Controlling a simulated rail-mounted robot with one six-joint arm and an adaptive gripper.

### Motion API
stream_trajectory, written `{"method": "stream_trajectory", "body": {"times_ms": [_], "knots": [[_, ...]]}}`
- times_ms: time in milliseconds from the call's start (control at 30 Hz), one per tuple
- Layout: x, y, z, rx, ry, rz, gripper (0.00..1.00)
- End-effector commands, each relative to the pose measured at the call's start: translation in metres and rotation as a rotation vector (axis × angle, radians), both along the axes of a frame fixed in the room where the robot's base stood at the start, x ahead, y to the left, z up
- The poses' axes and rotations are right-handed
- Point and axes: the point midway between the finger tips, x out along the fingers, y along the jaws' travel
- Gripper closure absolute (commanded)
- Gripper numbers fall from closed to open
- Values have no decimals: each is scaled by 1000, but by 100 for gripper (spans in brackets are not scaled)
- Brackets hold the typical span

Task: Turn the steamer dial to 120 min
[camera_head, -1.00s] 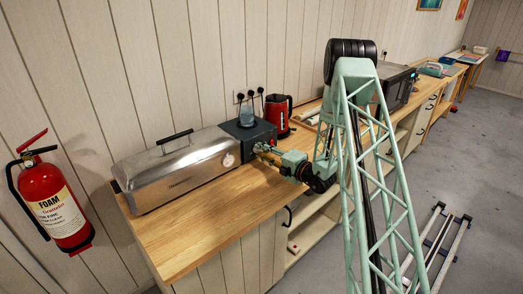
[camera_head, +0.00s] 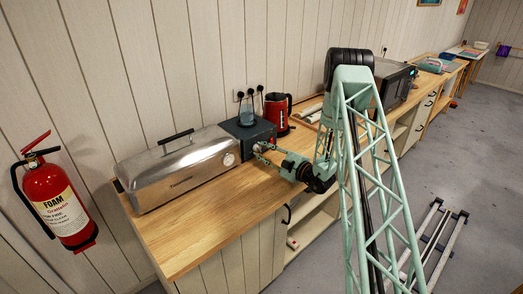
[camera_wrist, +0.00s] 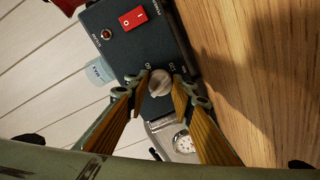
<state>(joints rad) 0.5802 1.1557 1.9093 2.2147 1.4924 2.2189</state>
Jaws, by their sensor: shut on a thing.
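The steamer is a long silver steel box (camera_head: 180,172) with a dark control box (camera_head: 250,129) at its right end. In the wrist view, the control box (camera_wrist: 128,42) carries a grey dial (camera_wrist: 160,82) with printed numbers around it. My gripper (camera_wrist: 160,90) has one finger on each side of the dial and is shut on it. In the head view my gripper (camera_head: 261,149) reaches the front of the control box from the right; the dial itself is hidden there. The dial's exact pointer position is too small to tell.
A red rocker switch (camera_wrist: 132,18) sits near the dial. A round gauge (camera_wrist: 184,143) is on the steel box. A red kettle (camera_head: 277,113) stands behind the control box. The wooden worktop (camera_head: 205,222) is clear in front of the steamer. A fire extinguisher (camera_head: 59,203) hangs at left.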

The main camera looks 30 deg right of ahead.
Motion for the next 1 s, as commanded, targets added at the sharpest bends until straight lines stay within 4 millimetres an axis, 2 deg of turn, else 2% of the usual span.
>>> {"method": "stream_trajectory", "body": {"times_ms": [567, 600, 700, 1000], "knots": [[0, 0, 0, 33, 8, 0, 88], [0, 0, 0, 33, 8, 0, 74], [0, 0, 0, 33, 8, 0, 65], [0, 0, 0, 33, 8, 0, 64]]}}
